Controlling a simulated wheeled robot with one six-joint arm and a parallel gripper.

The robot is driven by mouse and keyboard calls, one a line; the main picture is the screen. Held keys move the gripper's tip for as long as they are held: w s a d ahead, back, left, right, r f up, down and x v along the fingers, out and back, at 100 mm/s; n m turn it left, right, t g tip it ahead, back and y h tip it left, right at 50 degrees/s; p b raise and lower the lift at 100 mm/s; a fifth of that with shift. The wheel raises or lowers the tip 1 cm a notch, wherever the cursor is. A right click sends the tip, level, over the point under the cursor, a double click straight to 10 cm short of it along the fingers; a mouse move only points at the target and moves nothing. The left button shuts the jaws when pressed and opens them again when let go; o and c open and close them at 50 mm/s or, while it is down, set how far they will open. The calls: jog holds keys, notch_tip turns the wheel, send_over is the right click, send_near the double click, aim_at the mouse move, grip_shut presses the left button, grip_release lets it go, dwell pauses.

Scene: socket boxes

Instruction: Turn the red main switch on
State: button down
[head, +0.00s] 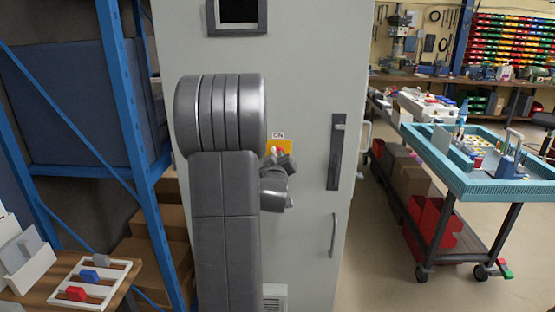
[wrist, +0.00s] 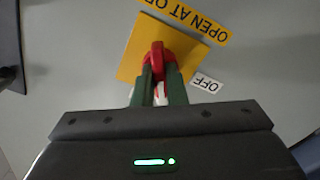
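The red main switch (wrist: 157,60) sits on a yellow square plate (wrist: 134,55) on the grey cabinet door. In the wrist view its red handle stands between the two green fingers of my gripper (wrist: 159,76), which look closed in on it from both sides. An "OFF" label (wrist: 207,83) is beside the plate. In the head view the yellow plate (head: 287,146) shows under an "ON" label (head: 278,135), partly hidden by my arm. My gripper (head: 275,158) is at the plate there, and its fingers are hard to make out.
The tall grey cabinet (head: 300,75) has a dark handle (head: 337,150) right of the switch. A blue shelf frame (head: 125,110) stands at the left. A turquoise-topped trolley (head: 470,180) stands to the right, with open floor before it.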

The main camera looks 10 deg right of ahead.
jog(key=shift+f+m+b, duration=0.1)
jog(key=shift+m+b, duration=0.2)
jog(key=shift+b, duration=0.2)
jog(key=m+b, duration=0.5)
jog(key=b, duration=0.2)
jog(key=shift+m+b, duration=0.4)
jog(key=c, duration=1.5)
grip_release()
jog(key=shift+o, duration=0.2)
